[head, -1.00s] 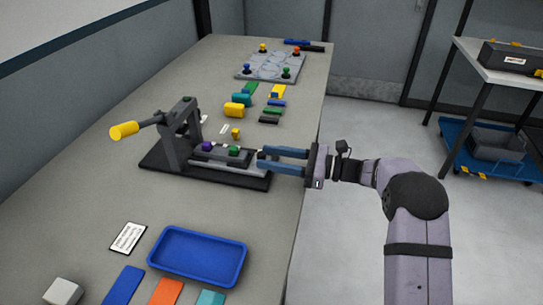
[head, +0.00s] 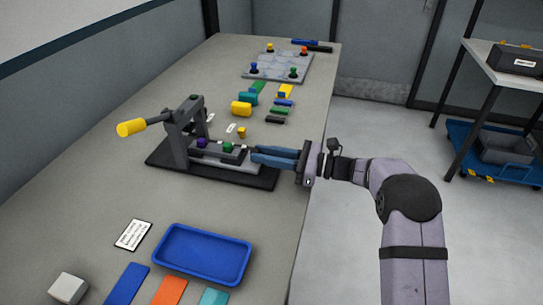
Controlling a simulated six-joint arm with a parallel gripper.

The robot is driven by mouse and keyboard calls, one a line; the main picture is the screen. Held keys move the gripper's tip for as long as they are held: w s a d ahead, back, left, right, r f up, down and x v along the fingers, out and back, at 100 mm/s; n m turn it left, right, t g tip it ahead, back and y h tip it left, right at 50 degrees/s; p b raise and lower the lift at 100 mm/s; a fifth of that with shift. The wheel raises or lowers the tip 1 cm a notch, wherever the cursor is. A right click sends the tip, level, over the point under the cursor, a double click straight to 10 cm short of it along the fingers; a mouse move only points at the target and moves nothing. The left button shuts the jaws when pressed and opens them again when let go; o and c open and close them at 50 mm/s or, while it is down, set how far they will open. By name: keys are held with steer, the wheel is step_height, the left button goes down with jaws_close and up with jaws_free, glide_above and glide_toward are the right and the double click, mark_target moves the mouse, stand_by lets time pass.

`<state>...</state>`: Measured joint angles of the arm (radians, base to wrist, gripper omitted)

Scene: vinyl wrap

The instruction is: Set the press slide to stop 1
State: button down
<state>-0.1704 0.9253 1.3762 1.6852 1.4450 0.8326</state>
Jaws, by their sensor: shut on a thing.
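The press (head: 186,128) stands on a dark base plate on the bench, with a yellow-ended lever (head: 131,128) pointing left. Its slide (head: 214,154) is a dark block on the rail, bearing a purple piece (head: 202,143) near the press frame and a green piece (head: 228,148) to the right. My gripper (head: 256,155) reaches in from the right, with its blue fingers close together at the slide's right end. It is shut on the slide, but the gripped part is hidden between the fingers. I cannot read which stop the slide is at.
A blue tray (head: 203,254) and a white label card (head: 133,235) lie in front of the press. A grey board (head: 277,67) with coloured knobs is farther back. The bench's right edge runs under my gripper.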

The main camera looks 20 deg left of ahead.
steer(key=c, duration=1.6)
jaws_free()
steer(key=shift+o, duration=0.2)
steer(key=shift+d, duration=0.1)
steer(key=shift+d+b, duration=0.75)
steer(key=shift+d, duration=2.85)
